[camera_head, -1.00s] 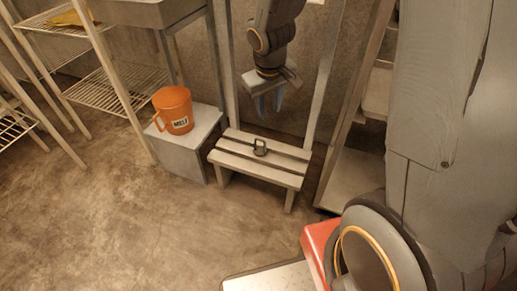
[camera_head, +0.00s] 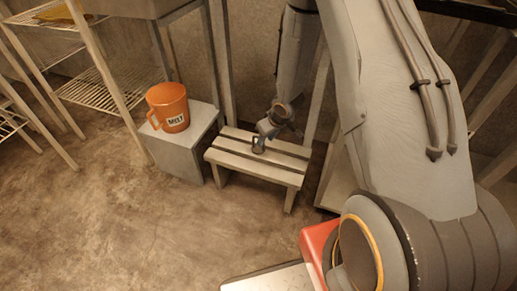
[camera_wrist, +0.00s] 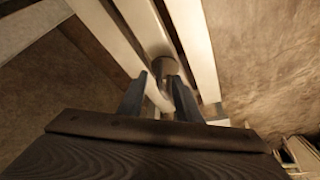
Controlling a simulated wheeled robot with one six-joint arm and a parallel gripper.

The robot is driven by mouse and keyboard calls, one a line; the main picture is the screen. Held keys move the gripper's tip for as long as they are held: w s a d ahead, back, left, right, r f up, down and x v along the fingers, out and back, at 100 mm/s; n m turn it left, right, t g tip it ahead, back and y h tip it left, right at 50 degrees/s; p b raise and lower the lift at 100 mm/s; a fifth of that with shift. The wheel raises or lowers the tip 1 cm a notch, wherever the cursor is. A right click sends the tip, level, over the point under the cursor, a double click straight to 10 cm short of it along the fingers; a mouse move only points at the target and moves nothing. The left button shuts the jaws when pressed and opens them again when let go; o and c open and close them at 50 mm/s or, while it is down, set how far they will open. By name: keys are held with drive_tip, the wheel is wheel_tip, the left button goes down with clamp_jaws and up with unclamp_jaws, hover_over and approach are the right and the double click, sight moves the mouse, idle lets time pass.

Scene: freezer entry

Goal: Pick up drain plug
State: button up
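The drain plug (camera_head: 257,146) is a small dark piece with a ring-like top on the slatted bench (camera_head: 250,173). My gripper (camera_head: 264,133) is right at the plug, coming down from the upper right and partly covering it. In the wrist view, the plug (camera_wrist: 163,67) shows as a round grey-brown piece between and just beyond the two fingertips of my gripper (camera_wrist: 161,82). The fingers are apart. I cannot tell whether either one touches the plug.
An orange mug marked MELT (camera_head: 169,108) stands on a grey block (camera_head: 184,139) left of the bench. Wire shelving (camera_head: 115,87) is at the far left. A post rises close behind the bench. The floor in front is clear.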

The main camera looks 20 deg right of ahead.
sight(263, 149)
drive_tip(key=b+x, duration=0.2)
drive_tip(key=x, duration=0.3)
drive_tip(key=shift+c, duration=0.3)
clamp_jaws()
